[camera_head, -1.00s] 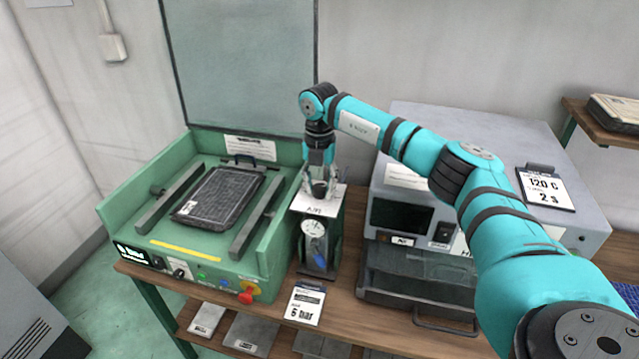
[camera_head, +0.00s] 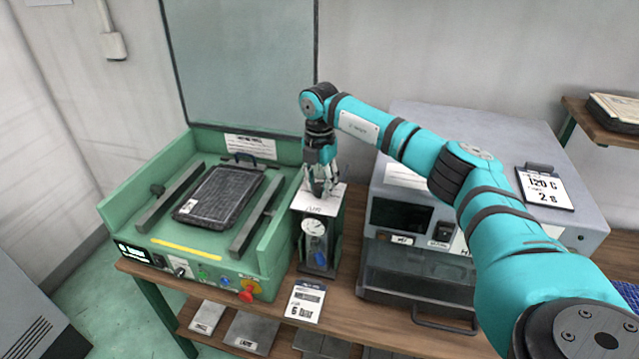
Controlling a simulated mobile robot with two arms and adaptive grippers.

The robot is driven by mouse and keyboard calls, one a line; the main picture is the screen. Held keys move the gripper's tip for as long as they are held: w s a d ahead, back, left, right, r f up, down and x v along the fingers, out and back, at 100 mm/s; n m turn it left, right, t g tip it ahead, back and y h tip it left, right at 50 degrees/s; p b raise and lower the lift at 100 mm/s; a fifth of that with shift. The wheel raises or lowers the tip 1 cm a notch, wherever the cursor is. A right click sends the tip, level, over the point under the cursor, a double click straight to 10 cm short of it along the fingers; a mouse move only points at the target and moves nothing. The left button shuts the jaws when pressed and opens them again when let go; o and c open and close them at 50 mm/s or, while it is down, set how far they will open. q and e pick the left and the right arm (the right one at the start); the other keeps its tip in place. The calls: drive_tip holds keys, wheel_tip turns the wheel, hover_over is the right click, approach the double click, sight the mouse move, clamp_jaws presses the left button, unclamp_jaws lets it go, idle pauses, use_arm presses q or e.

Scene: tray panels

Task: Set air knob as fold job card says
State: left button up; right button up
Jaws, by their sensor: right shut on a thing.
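The air unit (camera_head: 318,238) stands on the bench between the green press and the grey machine. It has a pale top plate (camera_head: 308,203), a round white dial gauge (camera_head: 313,227) and a blue part below it. The gauge reading is too small to make out. The job card (camera_head: 306,301) leans at the bench's front edge and seems to read 6 bar. My right gripper (camera_head: 322,190) points down over the top plate. It is shut on the air knob, which its fingers mostly hide. My left gripper is out of view.
The green press (camera_head: 265,232) with a dark tray (camera_head: 220,196) stands close on the left. The grey machine (camera_head: 500,128) stands on the right, with a card reading 120 C, 2 s (camera_head: 545,187). Loose plates lie on the shelf below.

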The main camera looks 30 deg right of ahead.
sight(320, 186)
drive_tip(key=shift+w+d+r, duration=0.1)
drive_tip(key=shift+r, duration=0.05)
drive_tip(key=o, duration=1.2)
drive_tip(key=shift+c, duration=0.2)
wheel_tip(320, 186, up, 12)
